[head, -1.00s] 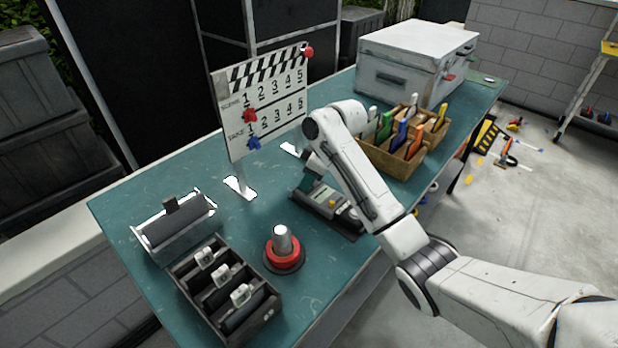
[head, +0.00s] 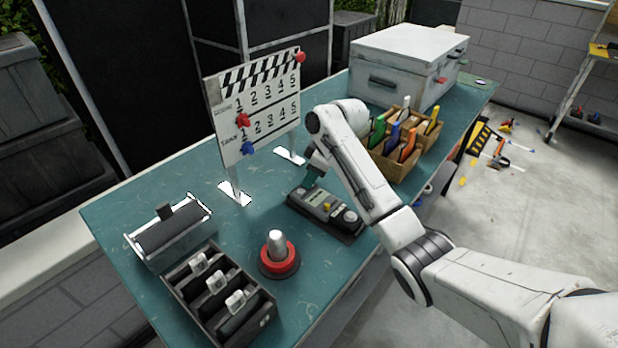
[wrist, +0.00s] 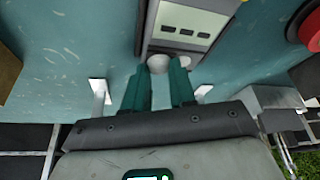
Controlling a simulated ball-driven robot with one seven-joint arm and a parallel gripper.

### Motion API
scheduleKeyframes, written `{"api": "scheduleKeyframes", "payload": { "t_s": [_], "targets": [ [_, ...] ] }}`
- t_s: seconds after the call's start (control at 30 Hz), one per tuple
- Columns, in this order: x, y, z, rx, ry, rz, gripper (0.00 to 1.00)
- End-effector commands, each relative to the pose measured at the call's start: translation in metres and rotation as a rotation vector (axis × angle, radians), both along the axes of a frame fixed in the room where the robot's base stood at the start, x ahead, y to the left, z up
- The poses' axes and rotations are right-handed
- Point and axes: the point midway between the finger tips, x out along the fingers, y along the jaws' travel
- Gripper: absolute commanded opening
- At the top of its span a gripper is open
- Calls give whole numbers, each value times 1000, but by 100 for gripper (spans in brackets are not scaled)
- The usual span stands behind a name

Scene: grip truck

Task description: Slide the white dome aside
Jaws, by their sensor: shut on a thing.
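The handheld meter (head: 322,208), a dark device with a pale face and buttons, lies on the teal workbench. Its far end is partly hidden by my gripper (head: 312,178) in the head view. In the wrist view, the meter (wrist: 184,22) reaches in from the top. The white dome (wrist: 158,62) sits at its near end there, between the teal fingertips of my gripper (wrist: 160,68). My gripper is shut on the dome. A second pale round part (wrist: 187,60) is just to its right, partly behind the right finger. The dome is hidden in the head view.
The clapperboard (head: 257,105) stands on white feet behind the meter. A red-ringed silver knob (head: 278,253) and a black slotted rack (head: 222,295) are front left. A wooden organizer (head: 392,160) and white case (head: 410,65) are to the right.

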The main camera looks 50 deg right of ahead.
Motion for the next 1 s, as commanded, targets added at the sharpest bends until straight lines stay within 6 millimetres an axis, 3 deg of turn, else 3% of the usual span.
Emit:
{"api": "scheduleKeyframes", "payload": {
  "t_s": [0.27, 0.57, 0.77, 1.0],
  "targets": [
    [0, 0, 0, 0, -1, -1, 50],
    [-1, -1, 3, -1, -3, -1, 50],
    [-10, -5, 28, -2, -5, -2, 50],
    [-26, -13, 71, -2, -5, -3, 50]
  ]
}}
